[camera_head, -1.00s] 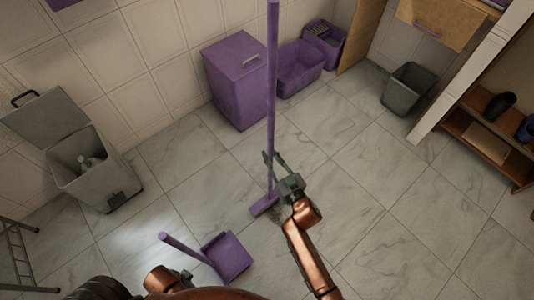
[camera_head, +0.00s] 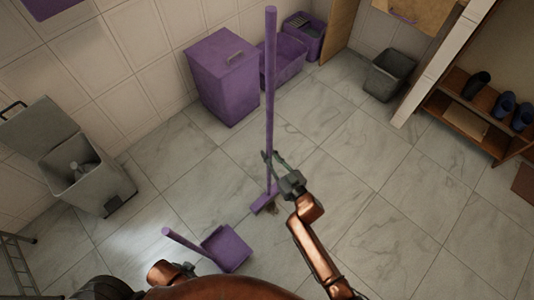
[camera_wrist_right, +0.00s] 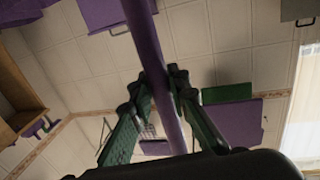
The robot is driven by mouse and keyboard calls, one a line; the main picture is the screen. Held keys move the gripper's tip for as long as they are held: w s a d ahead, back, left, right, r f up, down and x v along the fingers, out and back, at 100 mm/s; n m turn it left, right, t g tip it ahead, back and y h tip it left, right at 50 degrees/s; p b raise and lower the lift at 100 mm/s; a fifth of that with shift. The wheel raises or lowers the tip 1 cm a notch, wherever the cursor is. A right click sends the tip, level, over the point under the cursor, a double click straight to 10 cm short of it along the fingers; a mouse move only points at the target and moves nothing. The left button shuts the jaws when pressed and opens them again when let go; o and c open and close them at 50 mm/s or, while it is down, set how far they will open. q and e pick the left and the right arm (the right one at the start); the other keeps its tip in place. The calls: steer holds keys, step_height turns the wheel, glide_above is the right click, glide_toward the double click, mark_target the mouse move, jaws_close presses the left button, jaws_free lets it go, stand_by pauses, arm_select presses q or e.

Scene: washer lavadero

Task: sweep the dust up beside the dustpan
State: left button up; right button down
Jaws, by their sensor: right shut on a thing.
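A purple broom stands nearly upright, its long handle (camera_head: 271,85) rising through the head view. Its head (camera_head: 264,203) is low at the floor. My right gripper (camera_head: 272,163) is shut around the lower handle, which also passes between its fingers in the right wrist view (camera_wrist_right: 160,75). The purple dustpan (camera_head: 226,248) lies on the floor left of and nearer than the broom. My left gripper (camera_head: 185,269) is close to the dustpan's handle (camera_head: 186,243); its fingers are unclear.
A grey bin (camera_head: 85,180) with its lid open stands at the left. A purple box (camera_head: 222,80) and purple baskets (camera_head: 283,62) line the back wall. A dark bin (camera_head: 388,75) and a shoe shelf (camera_head: 465,120) are at the right. The tiled floor between is clear.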

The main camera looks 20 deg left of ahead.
arm_select(q)
steer(key=shift+w+a+r+p, duration=0.1)
steer(key=shift+w+r+p, duration=0.05)
steer(key=shift+r+p, duration=0.45)
steer(key=shift+w+r+p, duration=0.15)
steer(key=shift+r+p, duration=0.35)
steer(key=shift+r, duration=0.15)
arm_select(e)
steer(key=v, duration=0.4)
steer(key=shift+w+d, duration=0.3)
steer(key=shift+d, duration=0.05)
steer(key=shift+d, duration=0.1)
